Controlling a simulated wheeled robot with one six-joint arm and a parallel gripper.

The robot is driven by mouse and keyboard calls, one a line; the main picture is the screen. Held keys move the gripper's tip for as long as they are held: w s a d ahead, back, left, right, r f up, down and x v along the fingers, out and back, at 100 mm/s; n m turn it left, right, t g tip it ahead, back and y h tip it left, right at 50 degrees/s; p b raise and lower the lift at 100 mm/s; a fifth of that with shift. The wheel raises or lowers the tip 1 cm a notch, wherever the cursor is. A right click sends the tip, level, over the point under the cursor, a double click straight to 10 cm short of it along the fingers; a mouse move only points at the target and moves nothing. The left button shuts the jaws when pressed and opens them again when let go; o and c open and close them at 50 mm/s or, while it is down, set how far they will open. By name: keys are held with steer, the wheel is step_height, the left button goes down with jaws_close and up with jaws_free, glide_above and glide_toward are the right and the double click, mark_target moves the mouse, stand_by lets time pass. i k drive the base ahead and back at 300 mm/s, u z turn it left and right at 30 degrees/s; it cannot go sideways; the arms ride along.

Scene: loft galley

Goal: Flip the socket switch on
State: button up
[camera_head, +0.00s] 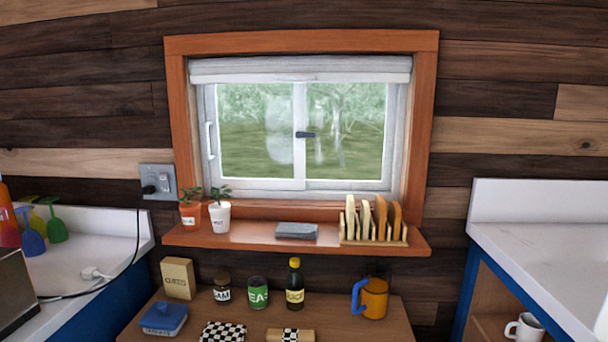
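A grey double wall socket (158,182) is fixed on the wooden wall to the left of the window. A black plug (149,189) sits in its left half, with a dark cable hanging down from it. Small pale details show near the top of the socket plate, but the switch position is too small to tell. My gripper is not in view.
A window sill shelf (258,236) holds two potted plants (220,215), a grey cloth (296,230) and a toast rack (373,239). A white counter (96,240) with coloured glasses (55,222) lies below left. A lower table carries jars and an orange jug (374,298).

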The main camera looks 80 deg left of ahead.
mark_target(165, 184)
steer(key=u, duration=4.2)
steer(key=k, duration=1.25)
steer(key=u, duration=1.2)
steer(key=i, duration=1.15)
steer(key=z, duration=0.75)
steer(key=i, duration=0.95)
steer(key=z, duration=0.95)
steer(key=i, duration=0.2)
steer(key=z, duration=0.15)
